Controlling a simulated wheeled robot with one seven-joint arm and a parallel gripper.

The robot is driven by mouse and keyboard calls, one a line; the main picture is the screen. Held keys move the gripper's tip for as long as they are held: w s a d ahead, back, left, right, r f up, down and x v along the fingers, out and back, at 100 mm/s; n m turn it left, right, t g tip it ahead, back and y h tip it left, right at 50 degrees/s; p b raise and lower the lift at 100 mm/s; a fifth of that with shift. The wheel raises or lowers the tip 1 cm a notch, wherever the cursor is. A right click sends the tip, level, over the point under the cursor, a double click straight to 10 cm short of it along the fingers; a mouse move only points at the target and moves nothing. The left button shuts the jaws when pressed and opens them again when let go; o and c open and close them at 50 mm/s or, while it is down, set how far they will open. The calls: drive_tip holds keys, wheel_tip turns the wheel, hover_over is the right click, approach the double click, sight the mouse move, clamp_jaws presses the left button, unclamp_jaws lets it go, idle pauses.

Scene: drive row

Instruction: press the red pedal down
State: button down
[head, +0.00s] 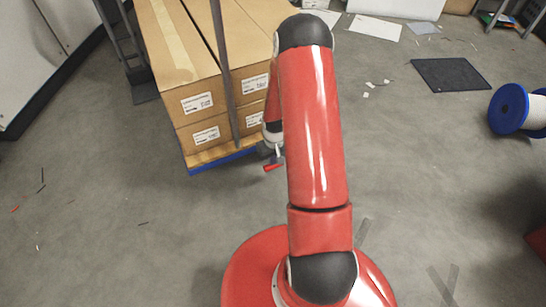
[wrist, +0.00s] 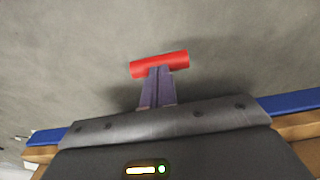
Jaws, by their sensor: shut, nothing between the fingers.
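The red pedal (head: 271,167) is a short red bar low in front of the stacked boxes, just left of my red arm. In the wrist view the red pedal (wrist: 160,63) lies crosswise, slightly tilted, over grey floor. My gripper (wrist: 159,70) is shut and empty, its two narrow fingers side by side. Their tips overlap the middle of the bar's near edge in the picture. I cannot tell whether they touch it. In the head view my gripper (head: 275,153) is small and partly hidden by my arm, right by the pedal.
Cardboard boxes (head: 205,100) with white labels stand on a blue-edged base (head: 222,161) behind the pedal, with a dark upright post in front. A blue-and-white spool (head: 508,110) and a dark mat (head: 450,74) lie at the right. The floor at the left front is mostly clear.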

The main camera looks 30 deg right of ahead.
drive_tip(key=shift+s+f+b, duration=0.25)
drive_tip(key=shift+f+b, duration=0.5)
drive_tip(key=shift+f, duration=0.4)
wheel_tip(320, 180, up, 5)
drive_tip(key=p, duration=0.3)
drive_tip(key=shift+w+a+f, duration=0.1)
drive_tip(key=shift+w, duration=0.05)
drive_tip(key=s+r+p, duration=0.1)
drive_tip(key=s+r, duration=0.4)
drive_tip(key=r, duration=0.2)
drive_tip(key=shift+s+r, duration=0.3)
drive_tip(key=shift+s, duration=0.1)
